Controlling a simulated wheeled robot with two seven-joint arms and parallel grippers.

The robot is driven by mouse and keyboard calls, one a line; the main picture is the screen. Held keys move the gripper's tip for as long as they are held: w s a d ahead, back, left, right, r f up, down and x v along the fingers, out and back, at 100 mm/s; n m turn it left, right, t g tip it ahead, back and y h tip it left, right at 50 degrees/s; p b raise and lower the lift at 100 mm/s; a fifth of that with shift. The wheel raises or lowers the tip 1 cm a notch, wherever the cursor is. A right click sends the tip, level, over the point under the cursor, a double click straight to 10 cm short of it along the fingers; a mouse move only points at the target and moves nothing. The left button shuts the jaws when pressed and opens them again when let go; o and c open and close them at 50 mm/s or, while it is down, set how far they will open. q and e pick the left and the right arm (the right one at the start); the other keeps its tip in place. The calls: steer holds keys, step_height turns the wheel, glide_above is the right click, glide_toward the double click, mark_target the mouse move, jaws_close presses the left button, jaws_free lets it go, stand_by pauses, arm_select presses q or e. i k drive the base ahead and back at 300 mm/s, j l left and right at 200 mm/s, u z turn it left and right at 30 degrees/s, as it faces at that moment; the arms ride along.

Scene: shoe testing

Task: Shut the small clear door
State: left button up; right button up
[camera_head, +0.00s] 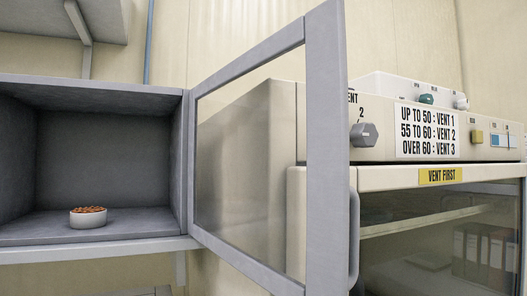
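The small clear door (326,150) has a grey frame around a clear pane (240,160). It stands wide open, swung out toward me from the right side of a grey box-like cabinet (95,88). A grey handle (354,238) is on the door's free edge, at the right. Inside the cabinet, a small white bowl (88,220) of brown pieces sits on the floor of the compartment. Neither of my grippers is in view.
Behind the door on the right stands a cream machine (376,178) with a knob (364,134), a vent sign (427,131), a yellow "VENT FIRST" label (442,175) and a large dark glass front (440,240). A grey shelf (60,20) hangs at upper left.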

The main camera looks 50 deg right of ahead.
mark_target(334, 233)
steer(key=l+u, duration=0.1)
steer(key=l, duration=0.45)
steer(key=k+l+u, duration=0.1)
steer(key=l, duration=0.45)
steer(key=k+l, duration=0.15)
steer(key=l, duration=0.4)
steer(key=i+u, duration=0.05)
